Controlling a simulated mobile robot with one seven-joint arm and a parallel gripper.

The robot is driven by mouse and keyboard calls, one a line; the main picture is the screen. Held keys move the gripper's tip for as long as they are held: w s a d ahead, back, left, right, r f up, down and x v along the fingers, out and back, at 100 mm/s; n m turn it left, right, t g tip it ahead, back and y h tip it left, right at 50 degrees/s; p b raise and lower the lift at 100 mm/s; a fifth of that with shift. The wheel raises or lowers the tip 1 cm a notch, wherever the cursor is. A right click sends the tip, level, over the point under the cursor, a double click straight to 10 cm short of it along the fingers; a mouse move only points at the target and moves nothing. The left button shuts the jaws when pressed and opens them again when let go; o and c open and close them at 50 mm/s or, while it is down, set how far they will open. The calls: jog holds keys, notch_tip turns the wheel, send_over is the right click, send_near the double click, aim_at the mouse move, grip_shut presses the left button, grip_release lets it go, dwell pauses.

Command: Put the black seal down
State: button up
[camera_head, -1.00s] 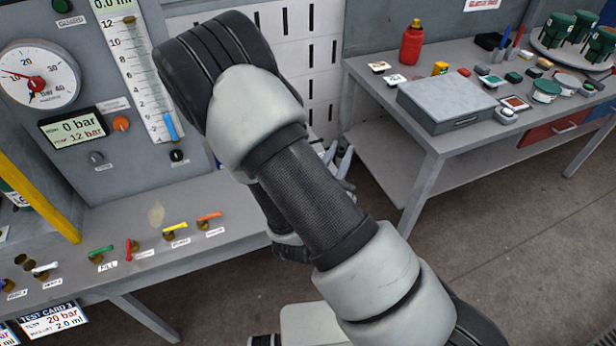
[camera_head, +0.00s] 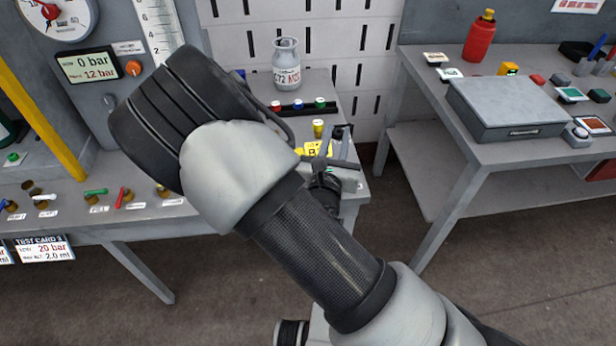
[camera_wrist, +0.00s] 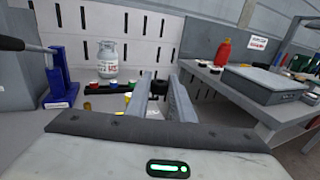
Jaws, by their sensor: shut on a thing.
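My gripper (camera_head: 326,160) is over the right end of the left bench (camera_head: 225,185), partly hidden behind my arm in the head view. It also shows in the wrist view (camera_wrist: 160,88), where its two grey fingers reach forward. The black seal (camera_wrist: 157,85) is a small dark ring at the fingertips, and my gripper is shut on it. In the head view a small dark shape at the fingertips is probably the seal, but it is hard to make out. I cannot tell how far it is above the bench top.
A blue press (camera_wrist: 62,75) stands at left. A gap separates the right table (camera_head: 487,160).

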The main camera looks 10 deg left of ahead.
jog(key=shift+n+y, duration=0.5)
jog(key=shift+y, duration=0.3)
jog(key=a+f+b, duration=0.1)
jog(key=f, duration=0.4)
jog(key=a+f+b, duration=0.1)
jog(key=f, duration=0.3)
jog(key=a+f+b, duration=0.1)
jog(key=f+b, duration=0.1)
jog(key=f, duration=0.3)
jog(key=shift+a+f, duration=0.3)
jog(key=shift+a, duration=0.05)
jog(key=shift+f+b, duration=0.65)
jog(key=shift+f, duration=1.6)
jog(key=shift+f, duration=0.1)
jog(key=shift+f, duration=0.1)
jog(key=o, duration=1)
